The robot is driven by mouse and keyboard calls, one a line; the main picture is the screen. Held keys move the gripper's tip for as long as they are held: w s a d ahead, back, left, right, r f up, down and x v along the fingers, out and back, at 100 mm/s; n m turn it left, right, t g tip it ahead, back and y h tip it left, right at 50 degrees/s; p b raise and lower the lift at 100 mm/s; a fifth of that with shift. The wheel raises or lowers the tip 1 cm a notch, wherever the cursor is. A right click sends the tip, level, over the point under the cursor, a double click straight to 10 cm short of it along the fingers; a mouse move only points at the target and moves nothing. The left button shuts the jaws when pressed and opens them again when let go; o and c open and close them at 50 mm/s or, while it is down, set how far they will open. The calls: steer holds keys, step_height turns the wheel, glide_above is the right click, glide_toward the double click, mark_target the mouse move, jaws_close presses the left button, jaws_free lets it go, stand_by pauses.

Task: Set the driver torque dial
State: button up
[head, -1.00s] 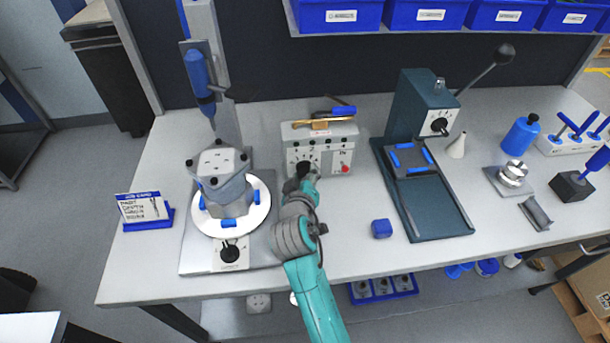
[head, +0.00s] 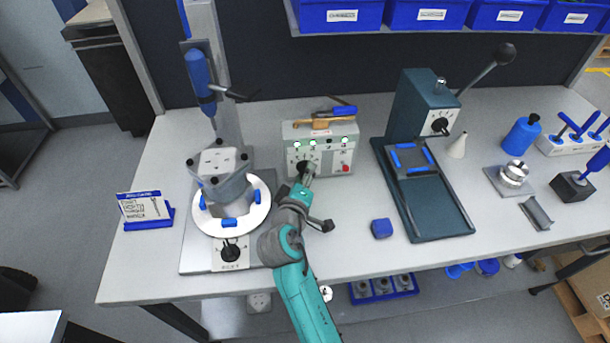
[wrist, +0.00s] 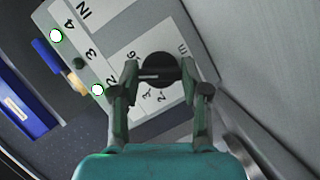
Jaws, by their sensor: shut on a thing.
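The driver control box (head: 336,157) is a pale box with a row of numbered lamps, a red button and a black dial. In the wrist view its dial (wrist: 160,70) is a round black knob, with printed numbers around it on the panel (wrist: 120,59). My gripper (head: 307,171) reaches the lower left of the box front. In the wrist view my gripper (wrist: 166,80) has one finger on each side of the knob and is shut on it. Lamps 2 and 4 glow there and lamp 3 is dark. The exact dial setting is hard to read.
A blue driver (head: 201,78) hangs over a grey housing (head: 221,162) on a white ring at left. A job card (head: 143,206) stands left of it. A dark green press (head: 420,130) and a blue cube (head: 381,228) are at right. Bare bench lies before the box.

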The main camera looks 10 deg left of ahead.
steer(key=o, duration=1.1)
steer(key=shift+o, duration=0.2)
steer(key=v, duration=1.2)
